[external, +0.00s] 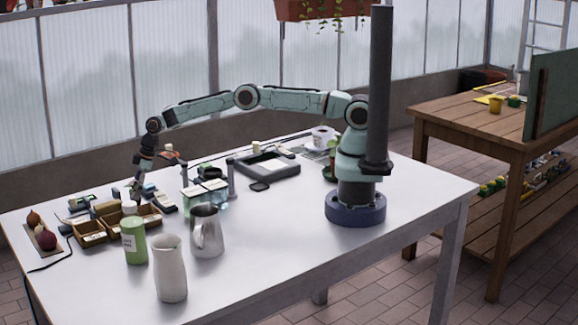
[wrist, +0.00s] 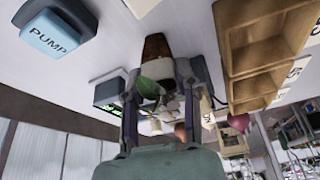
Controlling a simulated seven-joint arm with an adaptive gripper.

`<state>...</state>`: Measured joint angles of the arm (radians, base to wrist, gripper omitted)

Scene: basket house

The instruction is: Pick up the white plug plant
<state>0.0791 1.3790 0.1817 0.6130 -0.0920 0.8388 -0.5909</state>
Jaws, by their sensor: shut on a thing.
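My gripper (wrist: 160,86) is shut on a small plant, which I take to be the white plug plant. In the wrist view it shows a dark brown soil plug (wrist: 157,47) and a green leaf (wrist: 155,91) between the fingers. Small pale bits show below the leaf, too small to make out. In the external view my gripper (external: 134,190) hangs low at the table's left side, just behind the wooden boxes. The plant cannot be made out there, nor whether it touches the table.
Wooden boxes (external: 90,233) stand beside my gripper; they also show in the wrist view (wrist: 262,88). A blue PUMP block (wrist: 55,33) lies nearby. A green can (external: 134,242), white vase (external: 170,270) and metal pitcher (external: 206,232) stand in front. The table's front right is clear.

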